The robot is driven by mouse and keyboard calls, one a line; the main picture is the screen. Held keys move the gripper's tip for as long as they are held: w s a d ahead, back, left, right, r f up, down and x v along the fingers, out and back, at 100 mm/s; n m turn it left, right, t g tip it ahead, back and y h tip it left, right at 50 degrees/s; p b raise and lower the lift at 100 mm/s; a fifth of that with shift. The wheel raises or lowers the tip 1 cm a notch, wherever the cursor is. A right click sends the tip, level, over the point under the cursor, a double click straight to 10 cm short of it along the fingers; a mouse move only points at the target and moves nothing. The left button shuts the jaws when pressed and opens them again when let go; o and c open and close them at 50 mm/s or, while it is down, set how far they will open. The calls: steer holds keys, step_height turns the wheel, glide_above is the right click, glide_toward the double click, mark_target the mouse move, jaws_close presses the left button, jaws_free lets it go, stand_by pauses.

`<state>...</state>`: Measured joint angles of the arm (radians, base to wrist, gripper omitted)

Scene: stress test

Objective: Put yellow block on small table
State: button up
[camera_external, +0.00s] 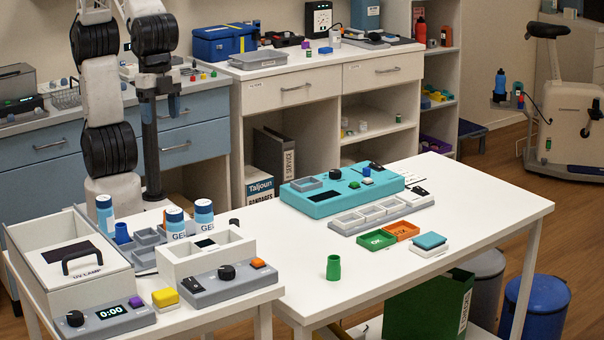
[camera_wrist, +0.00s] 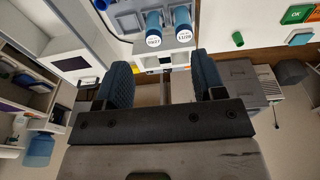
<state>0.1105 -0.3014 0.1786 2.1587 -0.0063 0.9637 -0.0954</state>
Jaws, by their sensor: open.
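A yellow block (camera_external: 165,297) sits on a whitish base at the front edge of the left, smaller table (camera_external: 270,318), between two grey devices. My gripper (camera_external: 161,108) is raised above and behind that table, well apart from the block. In the wrist view my gripper (camera_wrist: 161,78) shows two blue padded fingers spread apart, with nothing held between them.
A grey timer device (camera_external: 108,318), a purple block (camera_external: 136,301), a knobbed grey device (camera_external: 228,283), a white box and gel bottles (camera_external: 204,212) crowd the left table. The larger white table (camera_external: 470,205) holds a green cup (camera_external: 333,268) and trays; its front is mostly clear.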

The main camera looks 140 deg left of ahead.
steer(key=s+a+f, duration=0.2)
steer(key=s, duration=0.8)
steer(key=s+a+f+t, duration=0.1)
steer(key=s+a, duration=0.2)
steer(key=s, duration=0.8)
steer(key=shift+s+a+f, duration=0.15)
steer(key=shift+f, duration=0.2)
